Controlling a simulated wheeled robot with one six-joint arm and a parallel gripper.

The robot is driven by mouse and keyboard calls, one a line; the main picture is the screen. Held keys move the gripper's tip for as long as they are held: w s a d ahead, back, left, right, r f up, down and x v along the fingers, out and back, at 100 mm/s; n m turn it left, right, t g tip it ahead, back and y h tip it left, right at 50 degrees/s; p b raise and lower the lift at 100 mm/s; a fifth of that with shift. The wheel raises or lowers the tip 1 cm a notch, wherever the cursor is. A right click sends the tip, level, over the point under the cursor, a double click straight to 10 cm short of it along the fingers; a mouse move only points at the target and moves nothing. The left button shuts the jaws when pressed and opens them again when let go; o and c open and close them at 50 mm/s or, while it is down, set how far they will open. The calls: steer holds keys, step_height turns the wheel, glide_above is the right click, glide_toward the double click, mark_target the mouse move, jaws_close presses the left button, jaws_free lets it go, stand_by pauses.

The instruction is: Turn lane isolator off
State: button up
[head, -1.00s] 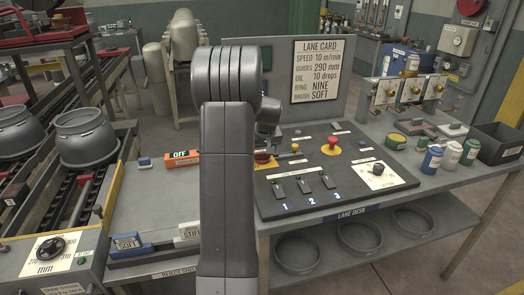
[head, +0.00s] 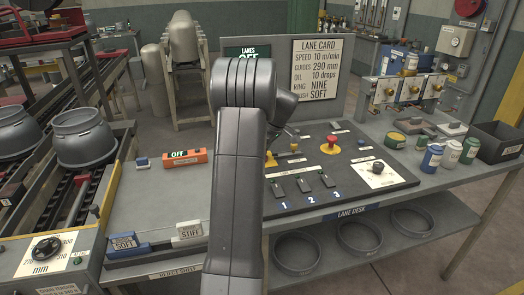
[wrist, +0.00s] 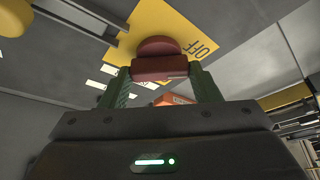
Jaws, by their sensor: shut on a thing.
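The lane isolator's red handle (wrist: 160,68) stands on a yellow plate (wrist: 190,22) marked OFF in the wrist view. My gripper (wrist: 158,76) has its two green fingers on either side of the red handle and is shut on it. In the head view, part of the isolator's yellow plate (head: 271,160) shows beside my arm. My arm hides most of the isolator and my gripper there. A sign on the panel behind (head: 247,51) reads LANES OFF, partly covered by my arm.
A red button on yellow (head: 330,146) and several numbered switches (head: 305,186) share the dark desk panel. An orange box (head: 185,158) with an OFF display stands to the left. Cans (head: 432,157) stand at the right.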

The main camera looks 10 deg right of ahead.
steer(key=shift+n, duration=0.3)
steer(key=o, duration=1)
steer(key=shift+d+r, duration=0.1)
steer(key=v, duration=1.3)
steer(key=shift+d+r, duration=0.15)
steer(key=shift+r, duration=0.15)
steer(key=shift+f, duration=0.15)
steer(key=x, duration=1.3)
steer(key=shift+a+f, duration=0.25)
steer(key=shift+f, duration=0.05)
